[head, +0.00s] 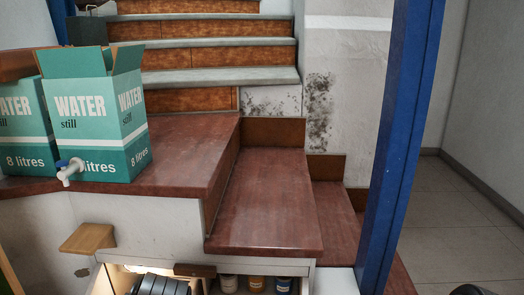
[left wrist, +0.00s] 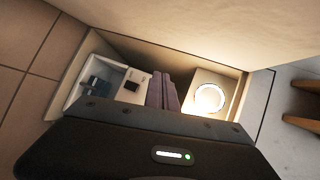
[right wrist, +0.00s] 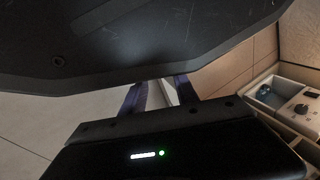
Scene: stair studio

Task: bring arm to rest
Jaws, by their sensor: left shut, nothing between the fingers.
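In the left wrist view, the two fingers of my left gripper (left wrist: 163,92) lie together, shut and empty. They point over a lit recess. In the right wrist view, the fingers of my right gripper (right wrist: 158,95) stand apart with a pale strip of background showing between them. I see nothing held there. A large dark panel covers the upper part of that view. I cannot clearly make out either gripper in the head view.
Water cartons (head: 95,120), one with a tap, stand on the red-brown landing (head: 185,150). Steps descend to a blue post (head: 400,140). A wooden block (head: 88,238) juts from the wall. Jars (head: 256,284) stand in the recess below.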

